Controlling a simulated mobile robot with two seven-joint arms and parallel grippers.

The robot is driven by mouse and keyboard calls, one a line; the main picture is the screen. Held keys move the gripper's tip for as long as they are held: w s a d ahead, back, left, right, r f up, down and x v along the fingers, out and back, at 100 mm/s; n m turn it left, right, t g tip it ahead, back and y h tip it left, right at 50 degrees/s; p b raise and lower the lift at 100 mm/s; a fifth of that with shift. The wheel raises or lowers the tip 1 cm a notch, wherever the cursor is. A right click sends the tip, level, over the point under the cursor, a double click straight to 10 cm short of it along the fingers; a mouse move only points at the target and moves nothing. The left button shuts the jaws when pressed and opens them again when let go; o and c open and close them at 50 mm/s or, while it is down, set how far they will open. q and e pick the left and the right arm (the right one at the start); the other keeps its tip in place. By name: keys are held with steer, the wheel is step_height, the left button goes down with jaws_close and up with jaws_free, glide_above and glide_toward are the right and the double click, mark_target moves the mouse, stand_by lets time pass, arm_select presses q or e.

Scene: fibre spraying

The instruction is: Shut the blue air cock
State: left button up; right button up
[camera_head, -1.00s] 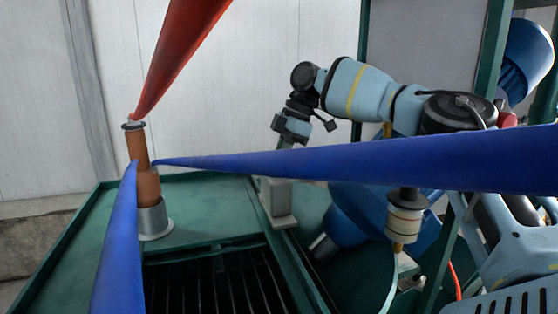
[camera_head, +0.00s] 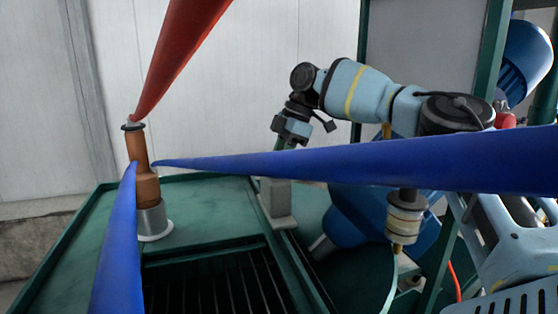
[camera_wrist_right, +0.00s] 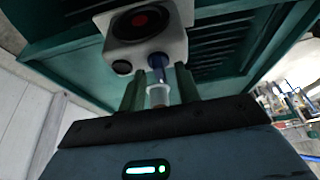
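In the right wrist view, the blue air cock (camera_wrist_right: 158,68) sticks out from a pale box (camera_wrist_right: 172,42) with a round red-centred dial. My right gripper (camera_wrist_right: 160,78) has its two green fingers apart, one on each side of the cock's line. A gap shows between fingers and cock, so it is not gripped. In the head view, my right gripper (camera_head: 284,145) points down above a pale post (camera_head: 277,202); the cock cannot be made out there. My left gripper is not in view.
A brown nozzle piece (camera_head: 143,165) stands on the green table (camera_head: 195,210) at left, with a red cone (camera_head: 178,52) above it and blue cones (camera_head: 350,162) pointing at it. A dark slatted opening (camera_head: 215,285) lies in front. Green frame posts stand at right.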

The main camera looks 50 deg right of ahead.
steer(key=v, duration=0.7)
steer(key=shift+d+r, duration=0.15)
steer(key=shift+r, duration=0.2)
steer(key=shift+s+f, duration=0.1)
steer(key=shift+s, duration=0.05)
